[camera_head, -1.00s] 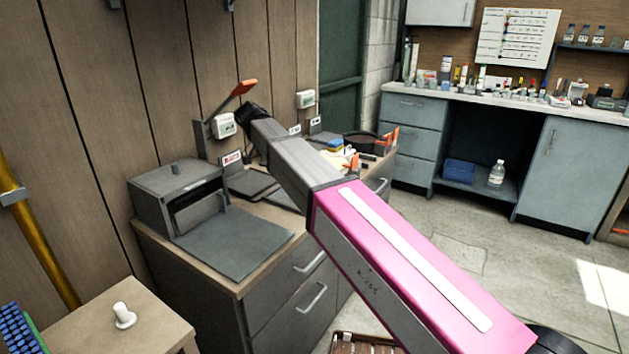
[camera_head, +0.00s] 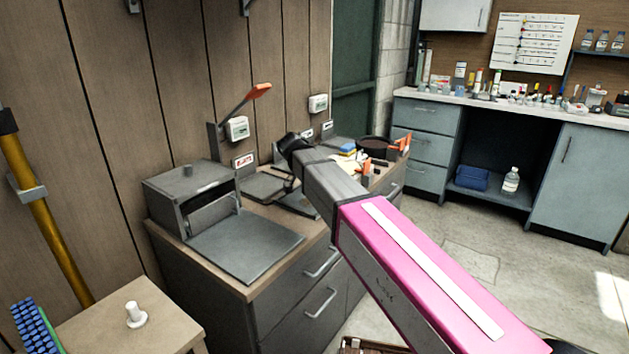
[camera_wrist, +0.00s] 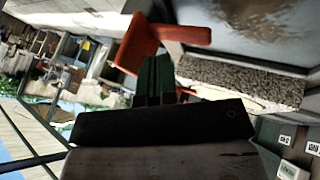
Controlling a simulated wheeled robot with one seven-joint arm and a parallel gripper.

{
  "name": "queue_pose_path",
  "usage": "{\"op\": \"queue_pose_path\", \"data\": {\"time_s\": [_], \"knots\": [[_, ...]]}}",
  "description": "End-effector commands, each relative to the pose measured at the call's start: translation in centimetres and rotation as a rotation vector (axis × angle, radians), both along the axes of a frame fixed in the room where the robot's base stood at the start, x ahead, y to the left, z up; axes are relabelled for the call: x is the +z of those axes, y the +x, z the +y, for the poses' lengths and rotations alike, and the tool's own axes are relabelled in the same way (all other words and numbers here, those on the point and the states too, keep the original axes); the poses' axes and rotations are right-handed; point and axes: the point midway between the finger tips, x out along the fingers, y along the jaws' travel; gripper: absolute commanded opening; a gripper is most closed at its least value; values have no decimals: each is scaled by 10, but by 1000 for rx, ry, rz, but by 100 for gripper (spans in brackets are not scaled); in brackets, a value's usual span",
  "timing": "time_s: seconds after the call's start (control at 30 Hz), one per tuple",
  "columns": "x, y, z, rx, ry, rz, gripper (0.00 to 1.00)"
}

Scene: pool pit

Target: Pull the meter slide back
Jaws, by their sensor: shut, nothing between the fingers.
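My gripper (camera_wrist: 157,80) shows in the wrist view as two dark green fingers, shut together with nothing between them. An orange-red angled piece (camera_wrist: 140,42) lies just beyond the fingertips; I cannot tell whether they touch. In the head view my arm reaches over the wooden-topped counter, and its dark end hides the fingers. White wall meters (camera_head: 238,129) and (camera_head: 318,104) hang behind the counter. An upright orange-ended lever (camera_head: 258,91) stands by the left meter. I cannot tell which part is the meter slide.
A grey box (camera_head: 190,185) with a flat plate (camera_head: 246,245) in front fills the counter's left part. Flat dark trays (camera_head: 265,187), a dark bowl (camera_head: 372,144) and orange-handled items (camera_head: 402,143) lie farther back. A white knob (camera_head: 136,315) stands on a stool at front left. Floor on the right is clear.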

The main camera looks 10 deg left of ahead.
Motion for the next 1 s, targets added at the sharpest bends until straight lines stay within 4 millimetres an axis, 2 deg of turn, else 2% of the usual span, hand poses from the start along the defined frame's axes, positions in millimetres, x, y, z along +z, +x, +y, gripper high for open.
{"op": "queue_pose_path", "data": {"time_s": [0.13,0.57,0.67,0.9,1.0], "knots": [[0,-3,-8,1,0,1,0],[0,-5,-12,0,0,0,0],[0,-10,-23,-1,0,1,0],[0,-28,-63,-1,0,1,0],[0,-28,-67,0,-1,0,0]]}}
